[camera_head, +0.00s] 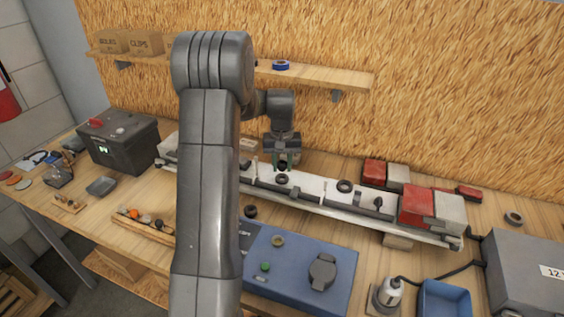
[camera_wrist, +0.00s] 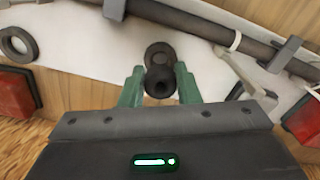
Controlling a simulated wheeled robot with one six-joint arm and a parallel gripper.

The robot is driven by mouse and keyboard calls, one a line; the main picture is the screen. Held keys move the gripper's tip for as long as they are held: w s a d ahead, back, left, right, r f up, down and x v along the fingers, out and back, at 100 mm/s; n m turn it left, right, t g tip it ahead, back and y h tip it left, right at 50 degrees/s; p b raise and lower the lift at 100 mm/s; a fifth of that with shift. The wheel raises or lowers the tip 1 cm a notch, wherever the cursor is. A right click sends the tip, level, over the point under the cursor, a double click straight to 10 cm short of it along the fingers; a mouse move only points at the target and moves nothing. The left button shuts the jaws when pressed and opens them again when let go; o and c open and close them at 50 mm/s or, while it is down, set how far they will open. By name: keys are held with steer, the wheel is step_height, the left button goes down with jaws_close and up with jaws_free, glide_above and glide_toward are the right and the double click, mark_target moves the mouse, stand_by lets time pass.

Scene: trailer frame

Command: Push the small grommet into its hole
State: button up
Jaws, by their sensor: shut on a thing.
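My gripper (camera_wrist: 159,84) is shut, its green fingers on either side of a small black grommet (camera_wrist: 160,83). In the head view my gripper (camera_head: 284,163) hangs over the white frame rail (camera_head: 312,193), with the dark grommet (camera_head: 283,166) at its tips. Just beyond the held grommet is another dark ring (camera_wrist: 160,52) on the rail, partly covered by it in the wrist view. It shows below the fingertips in the head view (camera_head: 282,179). I cannot tell whether the two touch, or whether that ring is a bare hole or a seated grommet.
A larger black ring (camera_head: 345,186) sits farther right on the rail. A dark pipe (camera_wrist: 215,28) with clips runs along it. Red and white lamp blocks (camera_head: 418,207) stand at its right end. A blue case (camera_head: 298,268) and a wooden parts tray (camera_head: 143,222) lie in front.

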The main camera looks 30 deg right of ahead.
steer(key=shift+f, duration=0.15)
stand_by(0.3)
steer(key=shift+f, duration=0.3)
steer(key=shift+f+b, duration=0.2)
steer(key=shift+b, duration=0.15)
steer(key=shift+f, duration=0.35)
steer(key=shift+f+b, duration=0.15)
steer(key=shift+b, duration=0.15)
steer(key=shift+f+b, duration=0.3)
steer(key=shift+f, duration=0.2)
steer(key=shift+s+a+f, duration=0.1)
steer(key=shift+f, duration=0.2)
stand_by(0.6)
